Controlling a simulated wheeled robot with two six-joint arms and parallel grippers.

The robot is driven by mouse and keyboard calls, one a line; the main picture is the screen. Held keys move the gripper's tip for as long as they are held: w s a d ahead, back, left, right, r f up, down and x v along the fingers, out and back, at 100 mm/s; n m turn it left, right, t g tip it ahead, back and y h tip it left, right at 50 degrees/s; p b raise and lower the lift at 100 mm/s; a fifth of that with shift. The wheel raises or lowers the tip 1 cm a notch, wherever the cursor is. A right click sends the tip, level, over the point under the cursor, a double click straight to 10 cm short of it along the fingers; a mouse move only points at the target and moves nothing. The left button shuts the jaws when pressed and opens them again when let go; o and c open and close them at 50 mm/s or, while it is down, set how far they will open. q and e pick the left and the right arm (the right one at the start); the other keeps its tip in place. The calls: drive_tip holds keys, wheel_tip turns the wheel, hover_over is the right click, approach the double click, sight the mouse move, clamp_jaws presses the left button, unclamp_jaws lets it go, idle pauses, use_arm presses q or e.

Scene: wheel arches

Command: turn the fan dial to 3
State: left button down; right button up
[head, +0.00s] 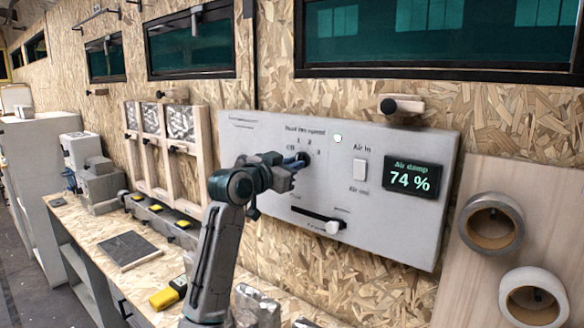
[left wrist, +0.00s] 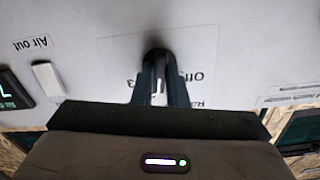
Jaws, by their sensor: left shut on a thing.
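The fan dial (head: 303,157) is a dark round knob on the grey wall panel (head: 260,133), with small printed numbers and an off mark around it. My left gripper (head: 296,163) reaches it from the left and is shut on it. In the left wrist view, which is upside down, the two fingers stand on either side of the dial (left wrist: 157,58). A pale line shows on the knob between them. "Off" is printed to the right there and a "3" to the left. The fingers hide other numbers, and I cannot tell which number the line points at. My right gripper is not in view.
On the panel, a white rocker switch (head: 360,170), an air damp display (head: 412,178) reading 74 % and a slider with a white knob (head: 333,227) are nearby. A wooden peg (head: 402,106) juts out above. Tape rolls (head: 491,224) hang at right. A workbench (head: 150,262) runs below.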

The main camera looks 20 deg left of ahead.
use_arm(q)
drive_tip(key=m+b, duration=0.2)
drive_tip(key=m, duration=0.7)
drive_tip(key=shift+a+m, duration=0.1)
drive_tip(key=shift+m, duration=0.2)
idle(0.5)
drive_tip(key=c, duration=1.4)
unclamp_jaws()
drive_tip(key=shift+w, duration=0.1)
drive_tip(key=shift+c, duration=0.2)
